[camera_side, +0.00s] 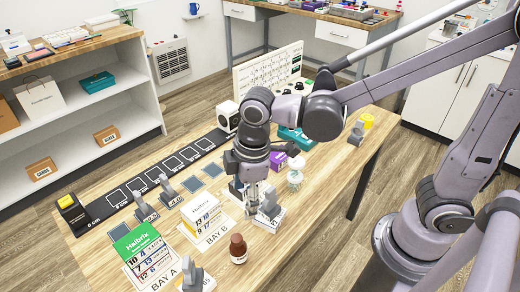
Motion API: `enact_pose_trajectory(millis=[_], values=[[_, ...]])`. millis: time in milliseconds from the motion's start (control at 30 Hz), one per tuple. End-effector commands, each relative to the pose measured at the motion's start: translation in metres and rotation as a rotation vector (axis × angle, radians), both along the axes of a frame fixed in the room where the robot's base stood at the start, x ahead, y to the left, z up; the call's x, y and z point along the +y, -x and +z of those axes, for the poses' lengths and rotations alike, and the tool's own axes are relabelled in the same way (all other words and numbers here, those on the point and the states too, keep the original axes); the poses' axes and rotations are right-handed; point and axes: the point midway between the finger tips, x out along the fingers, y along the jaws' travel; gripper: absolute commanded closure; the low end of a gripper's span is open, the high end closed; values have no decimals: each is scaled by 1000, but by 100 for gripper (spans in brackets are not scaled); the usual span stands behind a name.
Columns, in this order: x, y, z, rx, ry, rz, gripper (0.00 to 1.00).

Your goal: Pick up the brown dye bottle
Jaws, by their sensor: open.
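The brown dye bottle (238,250) stands upright near the front edge of the wooden table (320,170), with a pale label on its lower front. My gripper (250,206) points down, open, behind and slightly right of the bottle, apart from it. Its fingertips are beside a grey and white block-like stand (268,213), which partly overlaps them in the picture. I cannot tell whether they touch it.
Grey clamp-like stands (193,276) stand around. A small clear jar (295,175) and a purple box (278,161) are right of my gripper. A black measuring strip (160,178) runs behind.

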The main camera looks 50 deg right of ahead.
Motion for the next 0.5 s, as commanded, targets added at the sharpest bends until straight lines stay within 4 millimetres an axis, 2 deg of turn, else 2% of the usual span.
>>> enact_pose_trajectory(millis=[33,200,500], values=[[14,1,-7,25,18,71,33],[41,9,-25,86,63,235,33],[50,13,-47,112,80,297,33]])
